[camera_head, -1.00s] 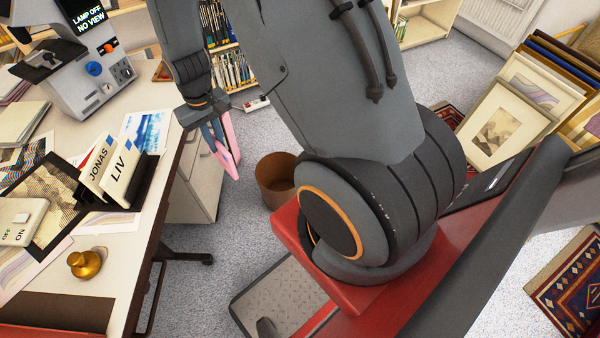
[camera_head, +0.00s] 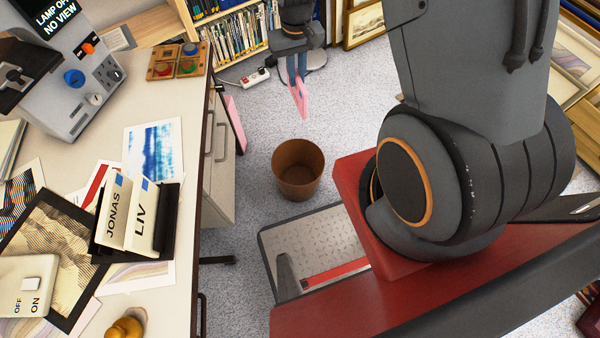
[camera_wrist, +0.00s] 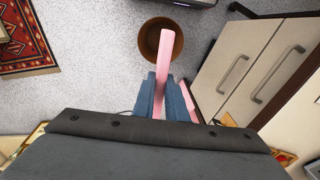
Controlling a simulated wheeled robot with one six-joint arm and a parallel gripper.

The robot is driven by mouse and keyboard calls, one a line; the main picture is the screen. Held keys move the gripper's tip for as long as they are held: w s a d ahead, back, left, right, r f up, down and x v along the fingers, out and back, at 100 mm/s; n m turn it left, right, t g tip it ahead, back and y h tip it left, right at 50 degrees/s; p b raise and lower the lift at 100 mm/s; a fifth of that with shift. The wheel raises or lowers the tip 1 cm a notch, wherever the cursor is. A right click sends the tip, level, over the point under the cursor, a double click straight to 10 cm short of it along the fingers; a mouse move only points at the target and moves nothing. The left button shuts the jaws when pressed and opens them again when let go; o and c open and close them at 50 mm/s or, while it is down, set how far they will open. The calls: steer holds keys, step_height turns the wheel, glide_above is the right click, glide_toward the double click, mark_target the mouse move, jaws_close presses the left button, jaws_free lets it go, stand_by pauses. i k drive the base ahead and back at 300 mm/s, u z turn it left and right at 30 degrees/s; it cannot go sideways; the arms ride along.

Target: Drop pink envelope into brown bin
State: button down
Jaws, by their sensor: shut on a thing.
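My gripper (camera_head: 298,80) is shut on a pink envelope (camera_head: 301,98), which hangs upright beneath the fingers. In the head view they are above the floor, beyond the brown bin (camera_head: 298,170). The bin stands on the floor, open at the top, and looks empty from here. In the wrist view the pink envelope (camera_wrist: 166,70) sticks out edge-on between the blue fingers, and its far end overlaps the brown bin (camera_wrist: 151,38) in the picture.
A white desk (camera_head: 180,280) with drawers (camera_head: 219,165) stands left of the bin. Another flat pink thing (camera_head: 236,124) shows by the drawer side. A bookshelf (camera_head: 232,45) and a power strip (camera_head: 255,77) are behind. My red base is right of the bin. Floor around the bin is clear.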

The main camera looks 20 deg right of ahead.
mark_target(302, 182)
steer(key=k, duration=1)
steer(key=z, duration=1.35)
steer(key=i, duration=0.9)
steer(key=u, duration=1.85)
